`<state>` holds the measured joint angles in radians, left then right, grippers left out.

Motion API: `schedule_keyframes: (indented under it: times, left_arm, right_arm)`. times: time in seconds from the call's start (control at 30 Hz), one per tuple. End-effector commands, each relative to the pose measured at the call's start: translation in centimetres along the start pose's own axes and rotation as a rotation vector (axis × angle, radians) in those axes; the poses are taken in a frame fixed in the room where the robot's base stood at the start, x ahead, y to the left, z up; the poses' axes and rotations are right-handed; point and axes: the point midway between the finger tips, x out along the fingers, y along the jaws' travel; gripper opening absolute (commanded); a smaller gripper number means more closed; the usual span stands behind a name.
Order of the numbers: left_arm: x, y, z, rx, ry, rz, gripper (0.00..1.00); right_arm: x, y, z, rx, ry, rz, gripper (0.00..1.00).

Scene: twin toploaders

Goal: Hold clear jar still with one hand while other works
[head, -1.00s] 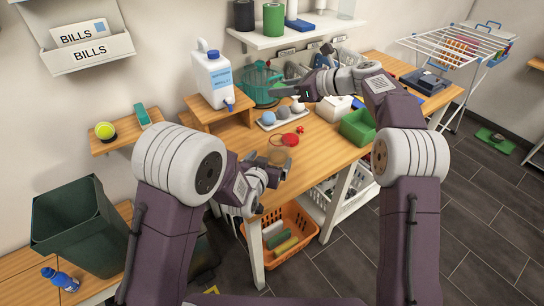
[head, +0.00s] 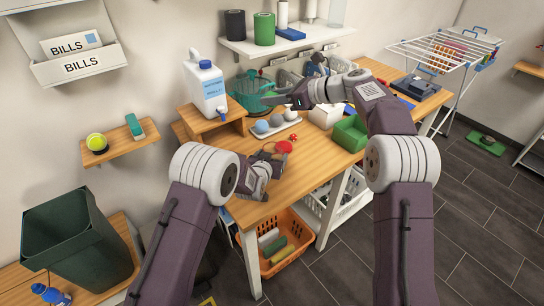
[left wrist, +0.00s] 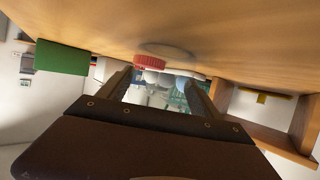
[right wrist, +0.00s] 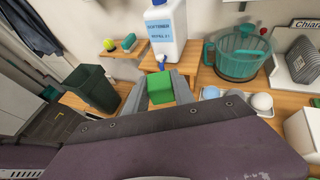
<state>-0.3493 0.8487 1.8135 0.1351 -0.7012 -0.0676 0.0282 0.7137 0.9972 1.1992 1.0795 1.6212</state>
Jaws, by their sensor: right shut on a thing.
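My right gripper (head: 294,99) is shut on a green block (right wrist: 160,88), which sits between its fingertips in the right wrist view, above the back of the table. My left gripper (head: 268,163) is low over the table's front left part. Its fingers are apart in the left wrist view (left wrist: 160,90), with no solid thing clearly between them. A red round lid-like thing (head: 284,147) lies just beyond it and also shows in the left wrist view (left wrist: 150,62). The clear jar is hard to make out; a faint round outline near the left fingers may be it.
A white jug (head: 206,88) stands on a small wooden riser (head: 213,121) at the left. An orange basket (head: 271,250) is below.

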Motion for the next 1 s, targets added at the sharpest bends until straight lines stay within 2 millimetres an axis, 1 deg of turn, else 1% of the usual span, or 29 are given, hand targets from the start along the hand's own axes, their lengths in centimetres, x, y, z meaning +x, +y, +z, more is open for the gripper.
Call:
schedule_keyframes:
  times: [0.03, 0.13, 0.17, 0.27, 1.0]
  left_arm:
    - [0.0, 0.0, 0.0, 0.000, 0.000, 0.000, 0.57]
    - [0.0, 0.0, 0.0, 0.000, 0.000, 0.000, 0.29]
    - [0.0, 0.0, 0.0, 0.000, 0.000, 0.000, 0.26]
    - [0.0, 0.0, 0.0, 0.000, 0.000, 0.000, 0.26]
    - [0.0, 0.0, -0.1, 0.000, 0.001, 0.000, 0.26]
  right_arm:
    - [0.0, 0.0, 0.0, 0.000, 0.000, 0.000, 0.00]
    - [0.0, 0.0, 0.0, 0.000, 0.000, 0.000, 0.00]
    - [0.0, 0.0, 0.0, 0.000, 0.000, 0.000, 0.00]
    - [0.1, 0.0, -0.2, 0.001, 0.000, 0.000, 0.00]
    - [2.1, 0.0, -5.0, 0.002, 0.000, 0.000, 0.00]
